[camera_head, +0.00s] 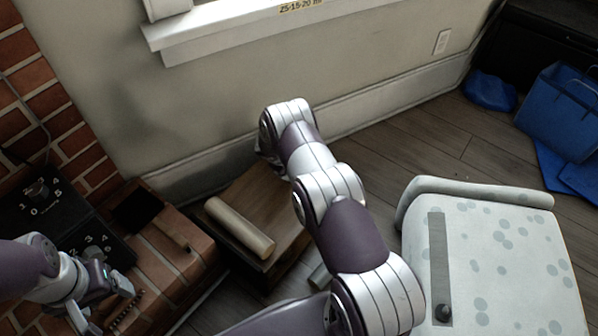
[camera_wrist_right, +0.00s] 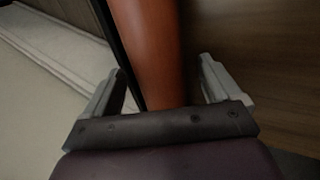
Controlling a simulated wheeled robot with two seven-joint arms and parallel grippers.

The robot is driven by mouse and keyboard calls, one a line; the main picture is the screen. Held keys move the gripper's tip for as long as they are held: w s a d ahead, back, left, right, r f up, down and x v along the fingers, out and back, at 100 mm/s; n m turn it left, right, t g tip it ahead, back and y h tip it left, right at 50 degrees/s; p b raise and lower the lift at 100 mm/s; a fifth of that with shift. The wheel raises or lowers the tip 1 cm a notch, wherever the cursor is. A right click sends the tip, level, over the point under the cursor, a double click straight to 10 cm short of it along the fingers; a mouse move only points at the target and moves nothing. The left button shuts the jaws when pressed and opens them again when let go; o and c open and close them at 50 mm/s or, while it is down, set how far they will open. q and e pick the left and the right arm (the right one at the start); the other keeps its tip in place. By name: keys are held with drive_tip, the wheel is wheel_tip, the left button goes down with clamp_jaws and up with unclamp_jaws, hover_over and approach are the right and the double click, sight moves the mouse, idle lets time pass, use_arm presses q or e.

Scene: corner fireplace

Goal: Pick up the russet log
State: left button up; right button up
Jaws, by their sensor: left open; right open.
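The russet log (camera_wrist_right: 148,40) is a smooth reddish-brown cylinder in the right wrist view, running from the top edge down between the fingers of my right gripper (camera_wrist_right: 160,72). That gripper is open, with one finger on each side of the log; I cannot tell whether either touches it. In the head view my right arm reaches to the far end of a brown wooden box, and the arm hides the log and gripper there. My left gripper (camera_head: 103,302) is open and empty over the brick hearth at lower left.
A pale log (camera_head: 240,228) lies on the brown wooden box (camera_head: 268,186). The brick hearth (camera_head: 160,268) holds a dark numbered panel (camera_head: 103,246). A white spotted seat (camera_head: 510,265) stands at right; a blue bag (camera_head: 560,112) is beyond it. The wall and baseboard (camera_head: 365,108) run behind.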

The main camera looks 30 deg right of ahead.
drive_tip(key=shift+r, duration=0.1)
drive_tip(key=c, duration=1.5)
